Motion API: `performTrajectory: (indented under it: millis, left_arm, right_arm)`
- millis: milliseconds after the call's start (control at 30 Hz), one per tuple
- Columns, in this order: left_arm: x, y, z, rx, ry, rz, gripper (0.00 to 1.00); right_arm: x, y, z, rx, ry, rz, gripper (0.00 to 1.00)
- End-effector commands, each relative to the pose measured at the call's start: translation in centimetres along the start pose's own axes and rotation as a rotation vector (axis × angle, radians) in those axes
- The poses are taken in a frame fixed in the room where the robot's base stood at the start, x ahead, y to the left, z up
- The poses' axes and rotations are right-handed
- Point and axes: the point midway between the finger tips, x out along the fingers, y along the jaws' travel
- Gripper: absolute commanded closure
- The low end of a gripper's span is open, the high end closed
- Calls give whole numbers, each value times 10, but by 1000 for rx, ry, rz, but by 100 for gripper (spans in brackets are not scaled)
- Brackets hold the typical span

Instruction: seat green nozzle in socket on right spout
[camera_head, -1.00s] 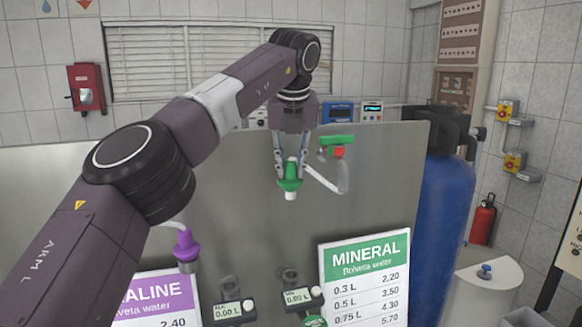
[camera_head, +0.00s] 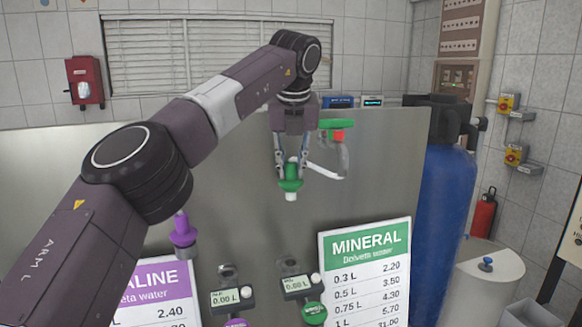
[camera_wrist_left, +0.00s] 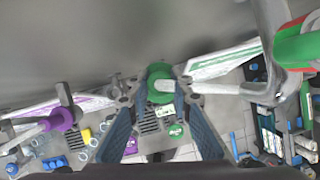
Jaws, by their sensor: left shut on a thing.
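My left gripper (camera_head: 291,172) is shut on the green nozzle (camera_head: 290,184), which has a white tip pointing down. The nozzle hangs upright in front of the steel panel. In the left wrist view the nozzle (camera_wrist_left: 160,83) sits between the fingertips of my left gripper (camera_wrist_left: 160,92). The right spout (camera_head: 325,172) is a pale curved tube just right of the gripper, below a green bar with a red part (camera_head: 337,130). The spout's outlet end and socket are not clear in the head view. My right gripper is out of view.
A purple nozzle (camera_head: 182,230) is on the left, partly behind my left arm. The MINERAL sign (camera_head: 365,270) and ALKALINE sign (camera_head: 160,296) stand below, with small displays (camera_head: 297,284) between them. A blue tank (camera_head: 445,210) stands at the right behind the panel.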

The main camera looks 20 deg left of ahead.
Motion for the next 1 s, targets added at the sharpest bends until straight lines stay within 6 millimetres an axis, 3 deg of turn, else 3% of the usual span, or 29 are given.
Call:
performTrajectory:
  millis: [1000]
  left_arm:
    - [39, -1, -16, 0, -1, 0, 100]
  right_arm:
    - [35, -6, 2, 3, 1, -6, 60]
